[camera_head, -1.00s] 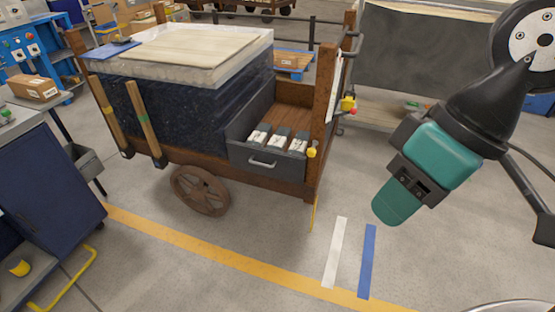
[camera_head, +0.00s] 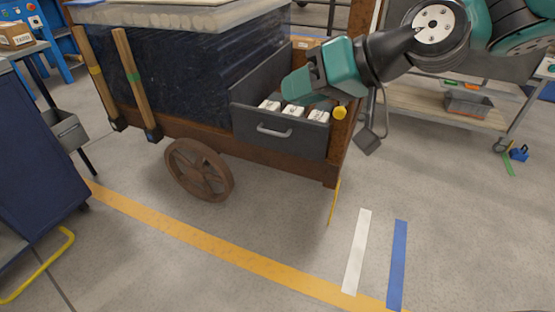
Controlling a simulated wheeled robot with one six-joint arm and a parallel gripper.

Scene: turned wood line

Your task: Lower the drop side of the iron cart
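The cart (camera_head: 240,165) is a brown wagon with a rust-brown spoked wheel. A dark grey side panel (camera_head: 268,122) with a light bar handle (camera_head: 274,131) stands upright at its front right. Several white-topped packs (camera_head: 293,110) sit in a row just behind the panel. A yellow knob (camera_head: 340,112) shows at the right corner post, right of the panel. My teal gripper (camera_head: 296,86) is over the packs, above and behind the panel's top edge, and appears apart from the handle. Its fingertips are not clear, so I cannot tell whether it is open.
A tall wrapped load (camera_head: 180,70) fills the cart's left part. Two wooden stakes (camera_head: 133,75) lean on its side. A blue cabinet (camera_head: 35,150) stands at left. A wheeled rack (camera_head: 440,105) stands at right. The floor before the cart is clear, with yellow, white and blue tape.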

